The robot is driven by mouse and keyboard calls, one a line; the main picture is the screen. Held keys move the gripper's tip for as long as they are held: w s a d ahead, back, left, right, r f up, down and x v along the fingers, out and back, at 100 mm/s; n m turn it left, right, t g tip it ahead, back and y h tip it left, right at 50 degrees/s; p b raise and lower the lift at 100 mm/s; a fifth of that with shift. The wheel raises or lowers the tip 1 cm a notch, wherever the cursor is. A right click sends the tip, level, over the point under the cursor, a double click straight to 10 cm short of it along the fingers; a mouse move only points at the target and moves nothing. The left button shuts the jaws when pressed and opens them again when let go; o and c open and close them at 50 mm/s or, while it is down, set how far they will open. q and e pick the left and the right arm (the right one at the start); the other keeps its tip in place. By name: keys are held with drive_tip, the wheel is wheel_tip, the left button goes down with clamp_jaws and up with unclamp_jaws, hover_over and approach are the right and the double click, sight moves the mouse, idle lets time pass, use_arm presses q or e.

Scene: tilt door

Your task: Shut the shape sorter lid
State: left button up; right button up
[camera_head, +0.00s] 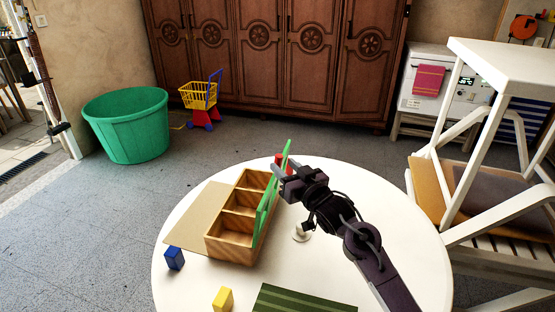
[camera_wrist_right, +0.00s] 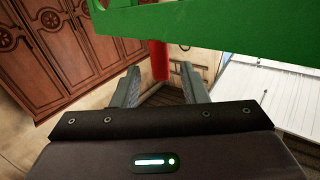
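The shape sorter is a wooden box (camera_head: 228,249) with open compartments on the round white table (camera_head: 395,200). Its green lid (camera_head: 268,203) stands up steeply along the box's right side, so the box is open. The lid also fills the top of the right wrist view (camera_wrist_right: 240,32). A red piece (camera_head: 281,159) shows by the lid's far end; in the wrist view the red piece (camera_wrist_right: 158,60) appears below the lid, beyond my fingers. My right gripper (camera_head: 280,172) is at the lid's right side near its far end. Its fingers (camera_wrist_right: 158,88) are apart, with nothing clearly held. My left gripper is out of view.
A blue block (camera_head: 174,259), a yellow block (camera_head: 222,299) and a green striped mat (camera_head: 300,299) lie on the table. A tan board (camera_head: 195,222) lies left of the box. A small white piece (camera_head: 300,233) is near my right arm. A white chair (camera_head: 470,190) stands at right.

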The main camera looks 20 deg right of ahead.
sight(280, 163)
drive_tip(key=shift+x, duration=2)
drive_tip(key=shift+f, duration=0.1)
clamp_jaws()
